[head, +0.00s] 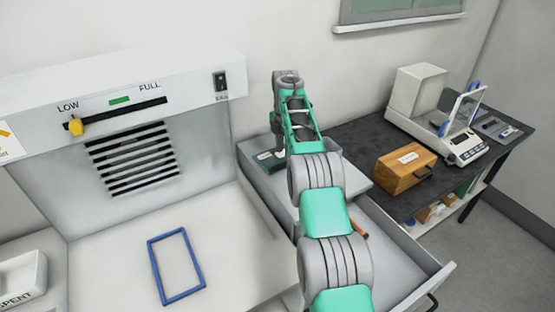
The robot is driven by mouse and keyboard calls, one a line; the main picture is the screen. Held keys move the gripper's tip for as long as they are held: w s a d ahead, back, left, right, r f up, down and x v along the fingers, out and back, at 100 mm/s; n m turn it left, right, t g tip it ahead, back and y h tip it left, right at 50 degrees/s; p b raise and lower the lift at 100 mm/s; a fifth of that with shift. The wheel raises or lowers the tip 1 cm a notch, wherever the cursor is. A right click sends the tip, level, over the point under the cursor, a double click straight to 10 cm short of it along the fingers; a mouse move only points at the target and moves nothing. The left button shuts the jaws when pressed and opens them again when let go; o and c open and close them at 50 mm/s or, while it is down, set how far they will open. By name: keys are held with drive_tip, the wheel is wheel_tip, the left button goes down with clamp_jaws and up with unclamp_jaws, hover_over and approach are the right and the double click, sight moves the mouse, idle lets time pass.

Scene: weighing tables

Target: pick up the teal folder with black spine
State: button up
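A flat dark teal item with a small white label (266,157) lies on the light grey cabinet top (253,172), partly hidden by my arm. It may be the teal folder, but I cannot make out a black spine. A small teal-green piece (464,188) also shows on the shelf under the black table, too small to identify. My teal and grey arm reaches up over the cabinet and bends down at its far end. My gripper is around there, close to the labelled item, but its fingers cannot be made out. I cannot tell whether they touch it.
An open drawer (432,279) juts out at the lower right, with an orange-brown object inside. The black table (352,137) holds a wooden box (405,167) and a balance (437,115). A blue frame (154,268) lies in the white hood at left.

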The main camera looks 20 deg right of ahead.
sight(284, 163)
wheel_tip(284, 163, down, 5)
drive_tip(key=shift+r+p, duration=0.1)
drive_tip(key=shift+p, duration=0.45)
clamp_jaws()
